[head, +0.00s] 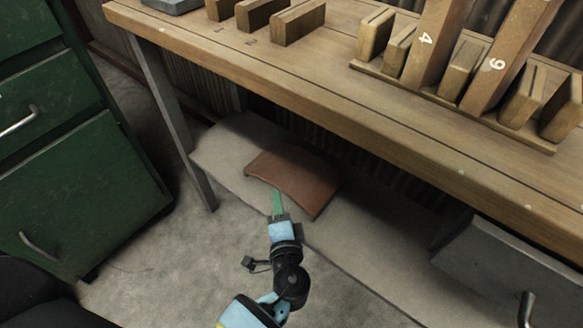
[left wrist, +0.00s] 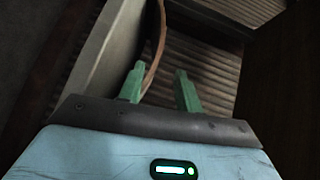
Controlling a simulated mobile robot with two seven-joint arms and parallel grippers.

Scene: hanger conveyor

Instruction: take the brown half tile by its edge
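The brown half tile (head: 297,182) lies on a pale grey low shelf (head: 230,150) beneath the workbench, its curved face up. My left gripper (head: 278,194) is at the tile's near edge, coming from the front. In the left wrist view the gripper's green fingers (left wrist: 159,80) stand apart. The tile (left wrist: 160,40) shows there edge-on as a thin curved brown strip, its lower end reaching between the fingers, close to the left one. Whether a finger touches it cannot be told. My right gripper is in neither view.
The wooden workbench (head: 330,90) overhangs the shelf, with a grey leg (head: 172,120) to the left of the tile. Wooden blocks and numbered pieces stand in a rack (head: 455,100) on top. A green drawer cabinet (head: 85,200) stands left. A grey drawer unit (head: 500,275) is at right.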

